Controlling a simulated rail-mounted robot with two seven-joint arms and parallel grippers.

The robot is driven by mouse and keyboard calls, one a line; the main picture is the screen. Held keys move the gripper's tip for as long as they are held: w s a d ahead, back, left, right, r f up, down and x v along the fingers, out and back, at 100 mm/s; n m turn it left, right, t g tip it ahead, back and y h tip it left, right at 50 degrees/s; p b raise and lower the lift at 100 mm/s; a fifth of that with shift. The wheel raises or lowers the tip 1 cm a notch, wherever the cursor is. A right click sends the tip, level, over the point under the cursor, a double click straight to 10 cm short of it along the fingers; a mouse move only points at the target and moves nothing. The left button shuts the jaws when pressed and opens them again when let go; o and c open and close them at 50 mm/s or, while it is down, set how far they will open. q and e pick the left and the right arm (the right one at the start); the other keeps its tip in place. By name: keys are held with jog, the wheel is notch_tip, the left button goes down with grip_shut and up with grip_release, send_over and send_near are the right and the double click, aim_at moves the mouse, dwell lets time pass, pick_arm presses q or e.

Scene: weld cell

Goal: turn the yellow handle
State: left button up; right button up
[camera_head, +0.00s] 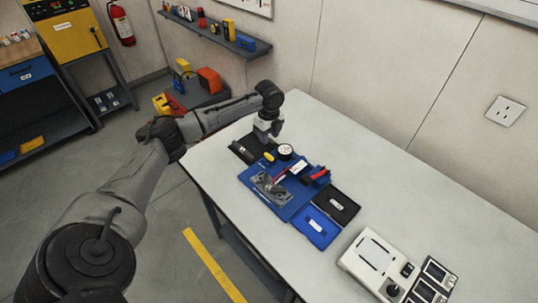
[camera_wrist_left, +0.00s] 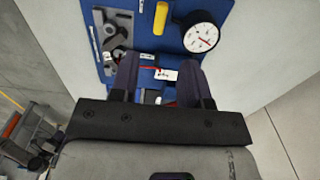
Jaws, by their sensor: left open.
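The yellow handle (camera_head: 269,157) is a small bar on the blue fixture board (camera_head: 252,178) on the table, beside a round white dial gauge (camera_head: 285,151). In the left wrist view the yellow handle (camera_wrist_left: 161,18) stands upright in the picture at the top, just left of the gauge (camera_wrist_left: 201,37). My left gripper (camera_head: 265,141) is above the back edge of the board, close to the handle. In the left wrist view its two fingers (camera_wrist_left: 156,75) are apart, with nothing gripped; the handle lies beyond the fingertips. My right gripper is out of view.
A black tray (camera_head: 350,207) and a blue tray (camera_head: 328,236) lie nearby. A white control box (camera_head: 361,262) stands at the front right. The table's right side is clear.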

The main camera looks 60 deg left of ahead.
aim_at(269, 155)
pick_arm(q)
notch_tip(269, 155, down, 10)
jog(key=shift+f+b, duration=0.15)
jog(key=shift+b, duration=0.4)
grip_shut()
